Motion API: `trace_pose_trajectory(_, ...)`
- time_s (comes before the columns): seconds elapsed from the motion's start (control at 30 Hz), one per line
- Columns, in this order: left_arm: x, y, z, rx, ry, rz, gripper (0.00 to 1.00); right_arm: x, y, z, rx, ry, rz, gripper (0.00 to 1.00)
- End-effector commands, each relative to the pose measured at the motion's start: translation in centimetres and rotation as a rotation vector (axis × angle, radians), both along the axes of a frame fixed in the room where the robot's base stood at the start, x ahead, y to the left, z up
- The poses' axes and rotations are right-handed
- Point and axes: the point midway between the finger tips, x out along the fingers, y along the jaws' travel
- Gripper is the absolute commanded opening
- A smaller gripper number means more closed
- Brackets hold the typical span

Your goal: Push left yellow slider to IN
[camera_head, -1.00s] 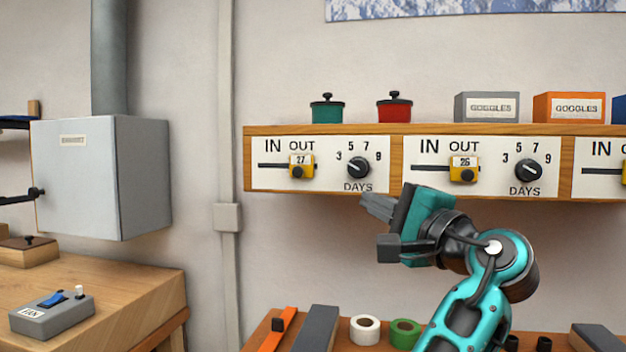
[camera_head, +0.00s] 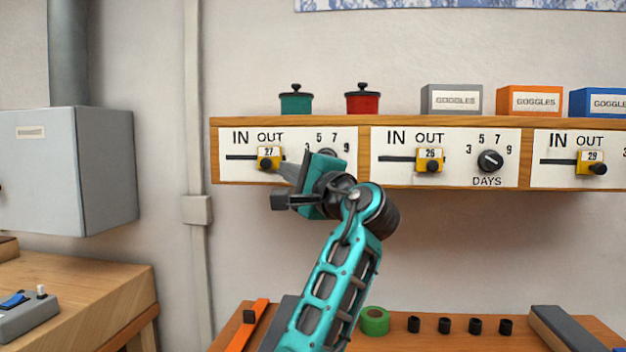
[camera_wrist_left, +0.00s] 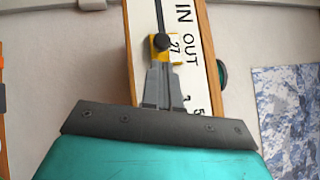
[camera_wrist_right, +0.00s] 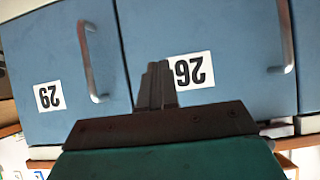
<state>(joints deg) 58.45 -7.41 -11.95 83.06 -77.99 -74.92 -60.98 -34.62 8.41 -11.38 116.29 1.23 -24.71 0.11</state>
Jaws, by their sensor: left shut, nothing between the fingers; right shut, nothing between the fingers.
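The left yellow slider (camera_head: 269,158), marked 27 with a black knob, sits under OUT on the leftmost white panel (camera_head: 238,172). Its dark slot runs left toward IN. My left gripper (camera_head: 283,171) is shut and empty, with its tips at the right side of the slider. In the left wrist view the closed fingers (camera_wrist_left: 163,78) point at the yellow slider (camera_wrist_left: 163,44), very near its knob; I cannot tell if they touch. My left wrist partly hides this panel's dial. My right gripper (camera_wrist_right: 157,73) shows only in the right wrist view, shut and empty before blue doors numbered 26 and 29.
Sliders 26 (camera_head: 430,160) and 29 (camera_head: 591,162) sit under OUT on panels to the right. A green pot (camera_head: 296,102), a red pot (camera_head: 362,102) and goggles boxes (camera_head: 455,99) stand on top. A grey cabinet (camera_head: 75,170) hangs at left.

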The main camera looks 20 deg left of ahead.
Motion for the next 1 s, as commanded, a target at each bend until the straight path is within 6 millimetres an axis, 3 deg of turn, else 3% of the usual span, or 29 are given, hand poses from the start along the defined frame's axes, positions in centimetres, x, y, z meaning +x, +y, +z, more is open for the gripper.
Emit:
trace_pose_trajectory(0.13, -0.3, 1.0, 0.3, 0.001, 0.001, 0.001, 0.0, 0.1, 0.0, 0.1, -0.001, -0.002, 0.0, 0.0)
trace_pose_trajectory(0.57, -0.4, 1.6, 0.3, -0.001, 0.002, 0.002, 0.0, 0.2, 0.0, 0.3, -0.002, -0.002, 0.0, 0.0)
trace_pose_trajectory(0.8, -1.6, 6.0, 0.6, 0.001, 0.003, 0.005, 0.0, 0.1, -0.5, 1.4, -0.012, -0.005, -0.006, 0.0)
trace_pose_trajectory(1.0, -2.0, 7.7, 0.4, 0.001, 0.001, 0.001, 0.0, -0.7, -0.9, 0.8, -0.02, 0.008, -0.011, 0.0)
